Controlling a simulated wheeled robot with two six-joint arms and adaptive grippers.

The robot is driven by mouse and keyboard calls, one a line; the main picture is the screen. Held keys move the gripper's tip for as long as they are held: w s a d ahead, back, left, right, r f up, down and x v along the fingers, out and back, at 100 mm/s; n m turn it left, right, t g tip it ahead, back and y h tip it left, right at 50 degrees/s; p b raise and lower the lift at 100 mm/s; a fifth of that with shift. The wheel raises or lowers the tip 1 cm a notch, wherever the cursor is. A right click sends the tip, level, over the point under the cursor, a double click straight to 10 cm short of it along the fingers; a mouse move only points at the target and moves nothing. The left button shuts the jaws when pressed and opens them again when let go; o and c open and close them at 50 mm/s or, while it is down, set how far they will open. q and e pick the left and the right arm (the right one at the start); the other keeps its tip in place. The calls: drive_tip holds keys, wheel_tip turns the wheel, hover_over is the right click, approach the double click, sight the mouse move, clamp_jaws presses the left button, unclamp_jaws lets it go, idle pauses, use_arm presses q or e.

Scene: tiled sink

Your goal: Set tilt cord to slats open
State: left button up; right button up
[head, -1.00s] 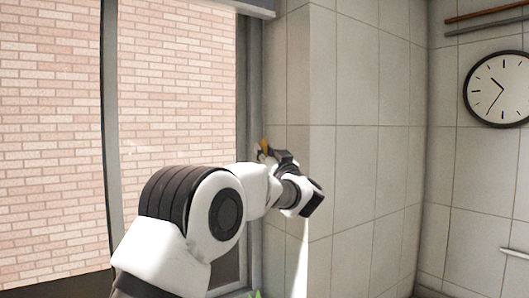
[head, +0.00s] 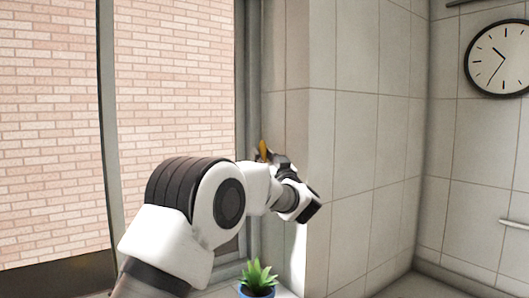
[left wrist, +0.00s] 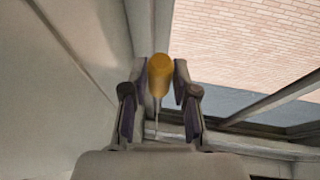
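The tilt cord ends in a yellow-orange tapered knob (head: 263,149) near the right edge of the window. In the left wrist view the knob (left wrist: 160,75) sits between my left fingertips, with a thin pale cord or stem running down from it in the picture. My left gripper (head: 265,157) is by the window's right frame, next to the tiled corner. Its fingers (left wrist: 160,70) lie close along both sides of the knob, and the knob travels with them. Exact contact is hard to see. The slats are not in view. My right gripper is not in view.
A small green plant in a blue pot (head: 258,280) stands below my left gripper. The tiled wall (head: 350,150) juts out just right of the gripper. A wall clock (head: 500,58) hangs far right. The window pane (head: 175,90) shows brickwork outside.

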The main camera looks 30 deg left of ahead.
use_arm(q)
drive_tip(key=shift+o, duration=0.9)
drive_tip(key=shift+w+a+f, duration=0.1)
drive_tip(key=shift+a+f, duration=0.1)
drive_tip(key=shift+w+a+f, duration=0.1)
drive_tip(key=shift+w+a, duration=0.05)
drive_tip(key=shift+a, duration=0.05)
drive_tip(key=shift+d, duration=0.1)
drive_tip(key=v, duration=1.2)
drive_tip(key=shift+a, duration=0.2)
drive_tip(key=shift+d, duration=0.1)
